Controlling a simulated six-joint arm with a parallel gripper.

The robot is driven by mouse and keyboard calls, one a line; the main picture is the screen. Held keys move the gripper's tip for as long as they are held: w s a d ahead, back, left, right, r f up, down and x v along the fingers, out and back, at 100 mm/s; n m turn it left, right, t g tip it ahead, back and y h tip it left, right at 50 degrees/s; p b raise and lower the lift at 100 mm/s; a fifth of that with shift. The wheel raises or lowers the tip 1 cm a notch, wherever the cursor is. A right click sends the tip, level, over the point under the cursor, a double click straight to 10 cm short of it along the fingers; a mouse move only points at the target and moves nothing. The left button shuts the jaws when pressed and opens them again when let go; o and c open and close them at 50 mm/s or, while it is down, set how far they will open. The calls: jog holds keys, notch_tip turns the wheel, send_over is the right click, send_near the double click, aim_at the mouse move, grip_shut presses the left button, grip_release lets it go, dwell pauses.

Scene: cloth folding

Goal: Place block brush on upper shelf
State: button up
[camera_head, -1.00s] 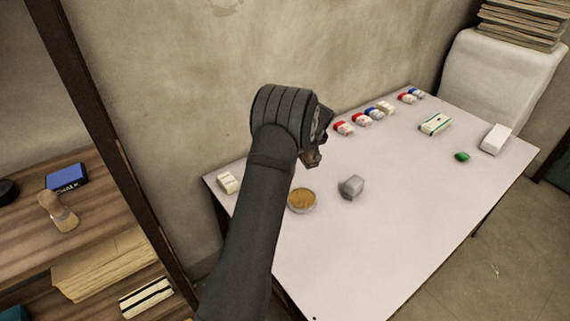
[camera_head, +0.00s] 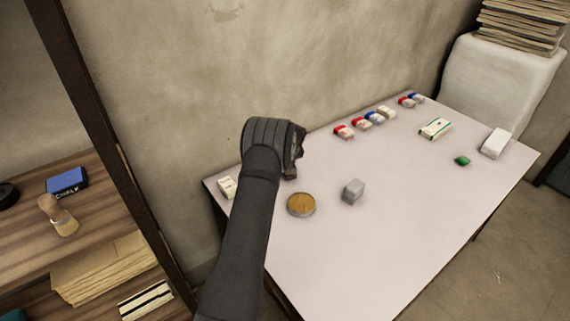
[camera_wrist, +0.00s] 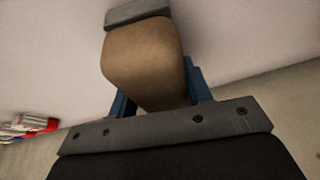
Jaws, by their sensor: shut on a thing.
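My gripper (camera_head: 291,172) is above the back left part of the table, mostly hidden behind my arm in the head view. In the wrist view, its blue fingers (camera_wrist: 161,95) are shut on the block brush (camera_wrist: 145,55), a brown rounded block with a grey strip at its far end. The brush is barely visible in the head view. The upper shelf (camera_head: 105,210) is the wooden board at the left, beyond a dark post. It bears a blue chalk box (camera_head: 67,181), a wooden-handled brush (camera_head: 58,215) and a black round thing (camera_head: 7,195).
The dark upright post (camera_head: 120,165) stands between the table (camera_head: 370,250) and the shelf. A lower shelf holds a paper stack (camera_head: 105,268) and a striped box (camera_head: 146,300). A round tin (camera_head: 301,204), a grey block (camera_head: 353,190) and several small boxes lie on the table.

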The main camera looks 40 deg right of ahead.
jog(key=shift+f, duration=0.1)
jog(key=shift+f, duration=0.35)
jog(key=o, duration=1)
jog(key=shift+o, duration=0.2)
jog(key=shift+r, duration=0.25)
jog(key=v, duration=1.6)
jog(key=shift+d+r, duration=0.2)
jog(key=shift+r, duration=0.05)
jog(key=shift+o, duration=0.4)
jog(key=shift+s+a+r, duration=0.1)
jog(key=shift+s+r, duration=0.15)
jog(key=shift+r, duration=0.15)
